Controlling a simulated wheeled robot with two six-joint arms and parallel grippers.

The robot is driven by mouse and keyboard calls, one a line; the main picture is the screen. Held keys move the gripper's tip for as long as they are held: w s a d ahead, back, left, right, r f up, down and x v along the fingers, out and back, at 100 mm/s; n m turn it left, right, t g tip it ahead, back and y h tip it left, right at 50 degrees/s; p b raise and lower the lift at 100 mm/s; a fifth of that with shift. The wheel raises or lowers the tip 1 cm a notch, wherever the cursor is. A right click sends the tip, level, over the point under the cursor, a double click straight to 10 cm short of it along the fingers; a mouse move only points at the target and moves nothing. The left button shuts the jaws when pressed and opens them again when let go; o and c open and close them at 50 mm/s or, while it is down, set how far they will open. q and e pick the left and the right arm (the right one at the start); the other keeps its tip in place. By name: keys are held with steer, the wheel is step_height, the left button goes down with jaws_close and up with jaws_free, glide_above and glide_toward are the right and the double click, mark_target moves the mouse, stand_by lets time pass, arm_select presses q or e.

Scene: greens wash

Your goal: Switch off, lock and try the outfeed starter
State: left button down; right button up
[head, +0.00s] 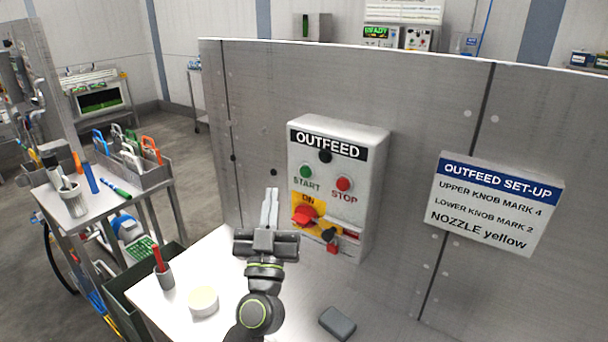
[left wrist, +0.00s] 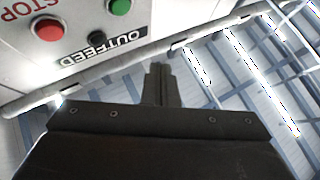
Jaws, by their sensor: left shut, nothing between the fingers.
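The grey OUTFEED starter box (head: 368,160) is fixed to the metal panel. It has a green START button (head: 306,171), a red STOP button (head: 344,184) and a red rotary switch (head: 304,216) on a yellow plate marked ON. A small black and red item (head: 331,246) sits at the plate's lower right; I cannot tell what it is. My left gripper (head: 270,192) is shut and empty, pointing up just left of the switch. In the left wrist view its fingers (left wrist: 160,82) are together, with the box (left wrist: 60,18) upside down behind. My right gripper is not in view.
A side cart at left holds a grey tray (head: 150,178) of items with coloured loops. A pale round tub (head: 203,301), a small cup with a red item (head: 165,276) and a dark block (head: 337,323) stand on the worktop. A set-up sign (head: 492,207) is right of the box.

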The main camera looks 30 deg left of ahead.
mark_target(305, 172)
arm_select(q)
steer(key=w+b, duration=0.1)
steer(key=w, duration=0.6)
steer(key=shift+w+d, duration=0.15)
steer(key=shift+d, duration=0.15)
stand_by(0.5)
steer(key=shift+w, duration=0.1)
stand_by(1.1)
steer(key=shift+w, duration=0.3)
steer(key=shift+w+d+p, duration=0.1)
steer(key=shift+w+p, duration=0.2)
steer(key=shift+w, duration=0.15)
stand_by(0.6)
steer(key=shift+s, duration=0.1)
steer(key=shift+s+p, duration=0.6)
steer(key=shift+s, duration=0.15)
